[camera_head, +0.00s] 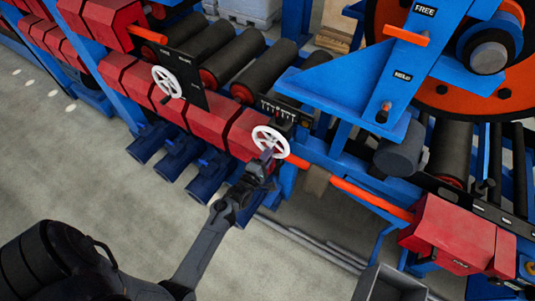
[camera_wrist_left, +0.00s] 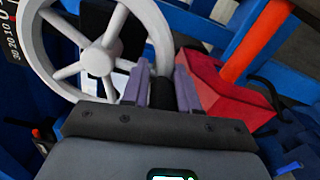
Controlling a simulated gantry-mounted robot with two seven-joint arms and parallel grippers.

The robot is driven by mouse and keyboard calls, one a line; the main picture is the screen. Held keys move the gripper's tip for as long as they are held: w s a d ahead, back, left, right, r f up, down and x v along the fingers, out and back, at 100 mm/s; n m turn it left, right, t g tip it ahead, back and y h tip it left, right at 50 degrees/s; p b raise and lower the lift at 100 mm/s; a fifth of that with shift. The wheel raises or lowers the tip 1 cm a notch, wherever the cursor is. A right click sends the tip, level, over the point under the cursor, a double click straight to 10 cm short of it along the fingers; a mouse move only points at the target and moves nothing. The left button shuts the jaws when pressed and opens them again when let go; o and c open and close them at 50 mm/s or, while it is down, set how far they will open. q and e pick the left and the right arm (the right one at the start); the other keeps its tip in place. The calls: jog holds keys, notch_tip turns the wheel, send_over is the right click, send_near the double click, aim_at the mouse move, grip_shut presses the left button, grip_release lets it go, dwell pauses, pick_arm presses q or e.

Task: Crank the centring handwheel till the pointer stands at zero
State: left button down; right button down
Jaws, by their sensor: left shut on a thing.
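A white spoked handwheel (camera_head: 270,141) stands on the front of the red and blue machine, just below a dark scale plate (camera_head: 281,107) with white ticks. My left gripper (camera_head: 266,158) is at the wheel's lower rim. The numbered scale (camera_wrist_left: 12,48) shows in part at the left edge there. I cannot make out where the pointer stands. My right gripper is not in view.
A second white handwheel (camera_head: 167,82) stands to the left by a dark panel (camera_head: 190,88). Orange bars (camera_head: 370,198) and a red housing (camera_head: 450,235) lie to the right. Blue cylinders (camera_head: 185,160) stick out below. The concrete floor (camera_head: 100,175) at left is open.

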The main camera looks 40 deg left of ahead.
pick_arm(q)
jog(key=shift+s+a+f, duration=0.2)
jog(key=shift+f, duration=0.35)
jog(key=c, duration=1.2)
grip_release()
jog(key=shift+o, duration=1.3)
jog(key=shift+w+a+r, duration=0.1)
jog(key=shift+r, duration=0.25)
jog(key=shift+s+d+r+p, duration=0.15)
jog(key=shift+s+d+p, duration=0.05)
jog(key=shift+s+p, duration=0.1)
jog(key=p+v, duration=0.5)
jog(key=v, duration=0.5)
